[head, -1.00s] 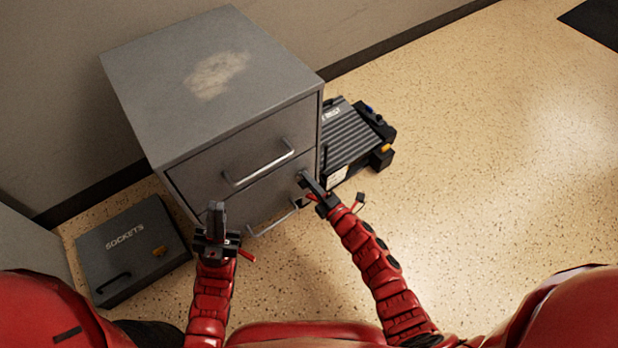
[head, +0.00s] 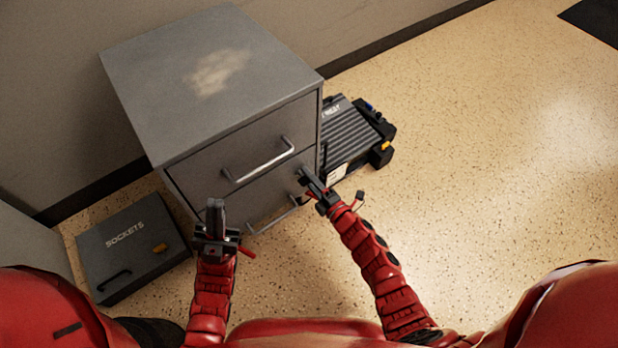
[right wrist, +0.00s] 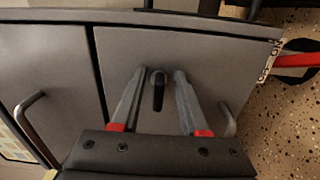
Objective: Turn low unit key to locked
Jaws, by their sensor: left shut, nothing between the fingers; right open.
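The low unit is a grey two-drawer cabinet (head: 215,90), seen from above in the head view. The key (right wrist: 157,90) shows in the right wrist view as a small upright metal piece with a dark middle, on the lower drawer front (right wrist: 205,55). My right gripper (head: 305,177) is open at the right part of that front. In the right wrist view its fingers (right wrist: 157,92) stand on either side of the key, with visible gaps. The key's exact turn is hard to tell. My left gripper (head: 215,208) is shut and empty, in front of the cabinet.
The upper drawer handle (head: 258,166) and lower drawer handle (head: 275,216) stick out from the front. A dark case marked SOCKETS (head: 130,245) lies on the floor at left. A ridged black and grey item (head: 350,135) stands close at the cabinet's right.

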